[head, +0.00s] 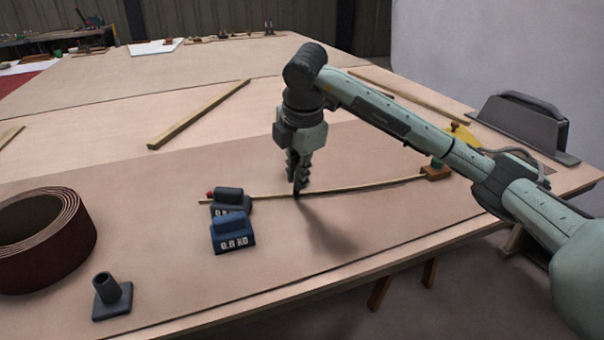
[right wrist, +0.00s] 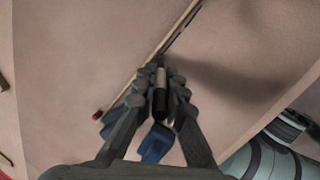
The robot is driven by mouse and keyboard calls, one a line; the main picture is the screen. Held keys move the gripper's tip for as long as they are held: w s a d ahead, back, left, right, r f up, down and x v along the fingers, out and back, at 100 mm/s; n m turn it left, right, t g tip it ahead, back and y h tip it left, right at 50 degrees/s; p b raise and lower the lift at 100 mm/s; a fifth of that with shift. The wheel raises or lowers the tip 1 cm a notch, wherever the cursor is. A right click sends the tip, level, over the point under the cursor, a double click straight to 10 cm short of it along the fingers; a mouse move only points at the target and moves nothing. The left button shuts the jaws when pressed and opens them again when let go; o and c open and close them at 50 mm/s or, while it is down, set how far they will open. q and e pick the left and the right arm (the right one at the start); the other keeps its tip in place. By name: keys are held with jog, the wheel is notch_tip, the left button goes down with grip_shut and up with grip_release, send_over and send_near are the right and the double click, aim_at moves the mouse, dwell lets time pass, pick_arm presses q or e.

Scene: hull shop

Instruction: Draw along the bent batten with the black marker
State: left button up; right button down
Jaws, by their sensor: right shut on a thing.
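The thin wooden batten (head: 350,188) lies on the brown sheet and curves gently. It also crosses the right wrist view (right wrist: 172,42). My right gripper (head: 298,180) points down at the batten, near its middle. In the right wrist view its fingers (right wrist: 161,88) are shut on the black marker (right wrist: 160,104), which has a pale band. The marker's tip is hidden there; in the head view its lower end is beside or at the batten. A dark strip runs along the batten's right side in the right wrist view; I cannot tell whether it is ink or shadow. My left gripper is not in view.
A dark weight (head: 232,203) and a blue weight (head: 232,236) stand by the batten's left end. A brown block (head: 435,173) is at its right end. A sandpaper-like roll (head: 75,245) and a dark stand (head: 112,299) are front left. A grey tool (head: 525,128) stands right.

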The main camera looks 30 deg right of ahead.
jog(key=shift+w+a, duration=0.1)
jog(key=shift+a, duration=0.1)
jog(key=shift+w+a, duration=0.2)
jog(key=shift+a, duration=0.3)
jog(key=shift+a, duration=0.1)
jog(key=shift+w+a, duration=0.2)
jog(key=shift+a, duration=0.35)
jog(key=shift+w+a, duration=0.25)
jog(key=shift+a, duration=0.35)
jog(key=shift+r, duration=0.1)
notch_tip(320, 180, up, 13)
dwell(1.0)
